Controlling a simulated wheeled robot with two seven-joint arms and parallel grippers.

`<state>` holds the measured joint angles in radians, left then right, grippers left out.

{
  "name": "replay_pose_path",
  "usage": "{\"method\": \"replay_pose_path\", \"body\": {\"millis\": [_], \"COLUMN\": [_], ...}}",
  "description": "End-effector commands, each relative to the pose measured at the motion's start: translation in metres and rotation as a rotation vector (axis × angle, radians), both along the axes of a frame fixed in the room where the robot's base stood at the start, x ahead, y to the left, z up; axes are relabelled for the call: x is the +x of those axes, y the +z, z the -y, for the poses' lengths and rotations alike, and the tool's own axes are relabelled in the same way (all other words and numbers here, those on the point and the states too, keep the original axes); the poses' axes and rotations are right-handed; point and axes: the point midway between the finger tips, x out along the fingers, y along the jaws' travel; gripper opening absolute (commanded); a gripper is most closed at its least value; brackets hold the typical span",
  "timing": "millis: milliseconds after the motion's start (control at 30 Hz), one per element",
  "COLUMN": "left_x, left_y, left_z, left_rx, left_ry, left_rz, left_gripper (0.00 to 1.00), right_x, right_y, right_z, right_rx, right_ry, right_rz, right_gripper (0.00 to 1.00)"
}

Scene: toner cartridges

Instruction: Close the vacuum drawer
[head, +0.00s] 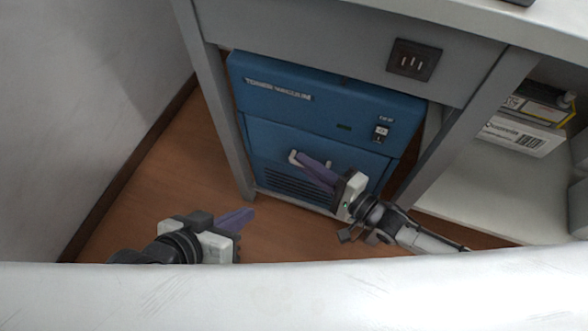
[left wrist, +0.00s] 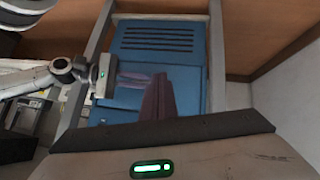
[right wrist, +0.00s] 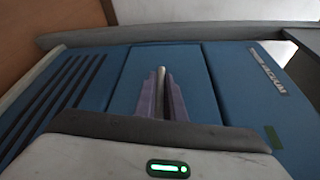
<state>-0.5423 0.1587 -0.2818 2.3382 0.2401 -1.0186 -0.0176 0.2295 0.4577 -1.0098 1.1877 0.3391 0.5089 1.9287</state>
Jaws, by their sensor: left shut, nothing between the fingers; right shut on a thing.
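The blue toner vacuum (head: 290,95) stands in the bay under the counter. Its drawer front (head: 270,138) has a pale handle (head: 293,158), and any gap around this front is hard to make out. My right gripper (head: 304,159) is at the handle with its purple fingers shut on it; the handle shows as a pale bar between the fingertips in the right wrist view (right wrist: 161,76). My left gripper (head: 248,216) is shut and empty, low in front of the vacuum and apart from it. In the left wrist view its closed fingers (left wrist: 172,95) overlap the vacuum.
Grey cabinet legs (head: 222,110) flank the vacuum. A wall outlet (head: 414,60) sits on the panel above it. Boxes (head: 525,130) stand on the shelf at the right. The wooden floor (head: 165,185) at the left is clear, up to a pale wall (head: 70,110).

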Motion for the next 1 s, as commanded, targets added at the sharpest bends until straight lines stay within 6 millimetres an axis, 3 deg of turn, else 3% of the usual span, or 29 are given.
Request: {"method": "replay_pose_path", "body": {"millis": [200,233,267,567,1000], "left_x": [0.000,0.000,0.000,0.001,-0.002], "left_y": [0.001,0.001,0.001,0.003,-0.007], "left_z": [0.000,0.000,0.000,0.000,-0.012], "left_rx": [-0.003,-0.003,-0.003,-0.001,0.072], "left_ry": [-0.001,-0.001,-0.001,-0.001,0.003], "left_rz": [0.002,0.002,0.002,0.005,-0.040], "left_gripper": [0.00,0.00,0.00,0.00,0.00], "right_x": [0.005,0.005,0.005,0.004,-0.052], "right_y": [0.001,0.001,0.001,0.003,0.008], "right_z": [0.003,0.003,0.003,0.004,0.056], "right_rx": [-0.005,-0.005,-0.005,-0.002,-0.007], "right_ry": [-0.010,-0.011,-0.010,-0.009,-0.006], "right_rz": [0.001,0.000,0.001,0.004,-0.003], "right_gripper": [0.00,0.13,0.17,0.17,0.17]}}
